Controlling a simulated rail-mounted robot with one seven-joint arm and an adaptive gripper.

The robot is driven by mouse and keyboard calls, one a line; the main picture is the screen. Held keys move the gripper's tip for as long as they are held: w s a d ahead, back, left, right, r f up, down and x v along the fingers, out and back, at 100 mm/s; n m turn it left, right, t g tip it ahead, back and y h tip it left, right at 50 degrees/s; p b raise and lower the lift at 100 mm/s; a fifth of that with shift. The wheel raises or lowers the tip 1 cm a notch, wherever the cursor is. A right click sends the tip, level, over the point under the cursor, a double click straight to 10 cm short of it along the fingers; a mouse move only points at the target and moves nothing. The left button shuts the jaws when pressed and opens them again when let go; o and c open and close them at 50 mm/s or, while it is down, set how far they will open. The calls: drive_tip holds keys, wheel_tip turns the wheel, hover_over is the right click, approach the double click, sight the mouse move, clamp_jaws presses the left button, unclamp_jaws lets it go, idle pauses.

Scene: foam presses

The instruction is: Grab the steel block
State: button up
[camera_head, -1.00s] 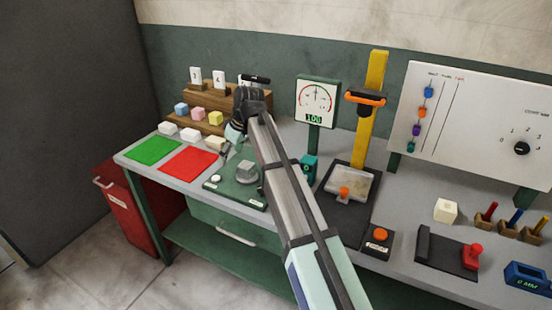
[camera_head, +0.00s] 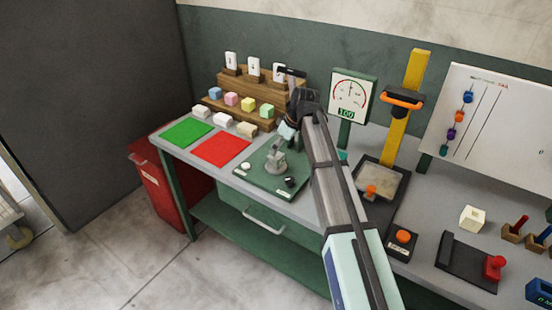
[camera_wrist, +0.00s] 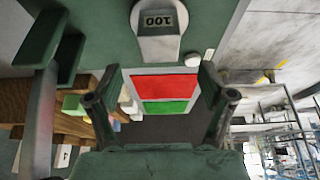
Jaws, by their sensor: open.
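My gripper (camera_head: 287,132) is above the green base plate (camera_head: 258,180) in the head view, partly hidden by my arm. In the wrist view my gripper (camera_wrist: 161,98) shows its two fingers wide apart with nothing between them. A grey piece (camera_head: 277,164) stands on the green plate, just below my gripper. In the wrist view a grey piece (camera_wrist: 158,45) with a small panel reading 100 is at the top, beyond the fingertips. I cannot tell for sure whether either is the steel block.
A green mat (camera_head: 187,133) and a red mat (camera_head: 220,149) lie left of the plate. Pale blocks (camera_head: 222,120) and a wooden rack (camera_head: 240,112) are behind them. A gauge (camera_head: 350,95) and a yellow post (camera_head: 408,110) stand to the right.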

sight(276, 160)
drive_tip(key=shift+p+x, duration=1.15)
drive_tip(key=shift+x, duration=2)
drive_tip(key=shift+d, duration=0.1)
clamp_jaws()
